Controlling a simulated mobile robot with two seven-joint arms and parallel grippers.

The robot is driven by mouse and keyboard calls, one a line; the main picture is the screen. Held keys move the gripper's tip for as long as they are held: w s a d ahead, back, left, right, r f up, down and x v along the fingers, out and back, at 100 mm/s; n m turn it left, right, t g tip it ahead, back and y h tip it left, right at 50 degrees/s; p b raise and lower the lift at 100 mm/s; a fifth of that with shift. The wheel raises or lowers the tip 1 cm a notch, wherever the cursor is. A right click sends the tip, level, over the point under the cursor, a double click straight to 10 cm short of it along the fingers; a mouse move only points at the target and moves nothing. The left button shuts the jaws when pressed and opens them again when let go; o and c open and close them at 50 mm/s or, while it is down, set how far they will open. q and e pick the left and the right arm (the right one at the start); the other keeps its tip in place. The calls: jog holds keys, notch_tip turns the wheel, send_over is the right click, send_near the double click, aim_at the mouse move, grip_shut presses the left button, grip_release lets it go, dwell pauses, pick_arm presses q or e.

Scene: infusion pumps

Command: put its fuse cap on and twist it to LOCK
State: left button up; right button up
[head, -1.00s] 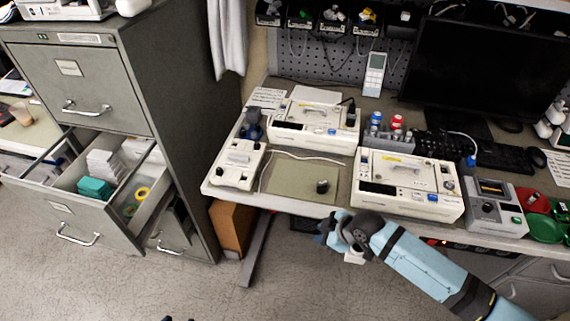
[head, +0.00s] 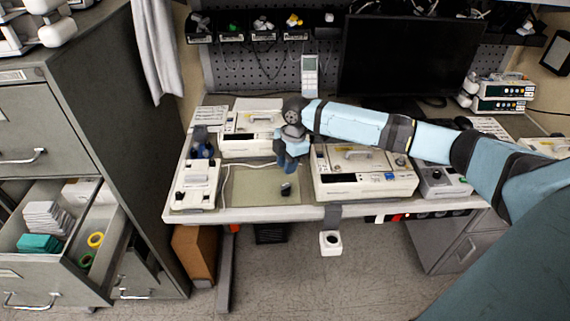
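My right gripper (head: 287,167) points down over the back right part of the green mat (head: 250,186). Its blue fingers are small and partly merged in view, so I cannot tell whether they are apart or hold anything. A small dark object (head: 286,189) lies on the mat just in front of the fingertips; I cannot tell whether it is the fuse cap. A white pump (head: 365,182) stands right of the mat, partly behind my forearm. Another pump (head: 245,147) stands behind the mat. No fuse holder or LOCK mark can be made out. My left gripper is out of view.
A small white device (head: 195,187) stands left of the mat and a grey tester (head: 441,181) stands to the right. A white block with a dark hole (head: 330,243) shows below the table's front edge. An open drawer (head: 84,255) stands at the left. A monitor is behind.

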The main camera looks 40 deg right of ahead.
aim_at(286, 184)
notch_tip(286, 184, down, 4)
jog(key=b, duration=0.3)
jog(key=shift+d+r, duration=0.1)
jog(key=shift+r, duration=0.05)
jog(key=shift+f, duration=1.6)
jog(key=shift+c, duration=0.4)
grip_shut()
